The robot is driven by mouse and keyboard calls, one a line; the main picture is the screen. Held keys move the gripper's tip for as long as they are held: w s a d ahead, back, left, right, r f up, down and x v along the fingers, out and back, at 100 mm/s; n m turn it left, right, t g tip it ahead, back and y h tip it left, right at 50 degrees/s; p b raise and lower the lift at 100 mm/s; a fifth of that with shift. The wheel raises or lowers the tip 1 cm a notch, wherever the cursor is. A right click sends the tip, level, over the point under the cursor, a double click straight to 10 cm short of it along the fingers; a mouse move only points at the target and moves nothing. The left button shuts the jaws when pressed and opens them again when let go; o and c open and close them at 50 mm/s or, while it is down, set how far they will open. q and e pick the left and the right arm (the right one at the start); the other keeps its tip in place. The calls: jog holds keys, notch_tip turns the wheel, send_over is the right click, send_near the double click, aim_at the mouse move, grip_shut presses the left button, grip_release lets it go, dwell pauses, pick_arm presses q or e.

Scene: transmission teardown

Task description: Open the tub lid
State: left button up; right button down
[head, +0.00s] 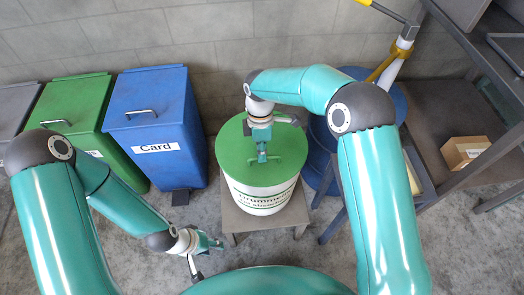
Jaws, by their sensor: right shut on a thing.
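The tub (262,196) is a white round container with dark lettering on its front. Its green lid (232,150) sits on top and looks level, covering the opening. My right gripper (262,158) reaches down onto the middle of the lid and is shut on a green part there, which looks like the lid's handle; the fingers partly hide it. My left gripper (207,258) hangs low to the left of the tub, apart from it. Its fingers look spread and nothing shows between them.
The tub stands on a small grey stand (229,221). A blue bin marked Card (155,132) and a green bin (72,110) stand to the left. A blue drum (320,145) is close behind on the right. A shelf (445,110) with a cardboard box (464,152) is at right.

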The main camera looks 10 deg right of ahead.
jog(key=shift+w+r+p, duration=0.25)
jog(key=shift+r+p, duration=0.2)
jog(key=shift+r, duration=0.3)
jog(key=w+r+p, duration=0.6)
jog(key=r+p, duration=0.4)
jog(key=p, duration=0.1)
jog(key=shift+w+d+r, duration=0.15)
jog(key=shift+w+r, duration=0.15)
jog(key=shift+w, duration=0.1)
jog(key=c, duration=1.6)
grip_release()
jog(key=o, duration=0.4)
jog(key=shift+w+f, duration=0.35)
jog(key=shift+w, duration=0.05)
jog(key=shift+s+r, duration=0.15)
jog(key=shift+r, duration=0.05)
jog(key=shift+r+p, duration=0.1)
jog(key=shift+p, duration=0.2)
notch_tip(320, 180, up, 10)
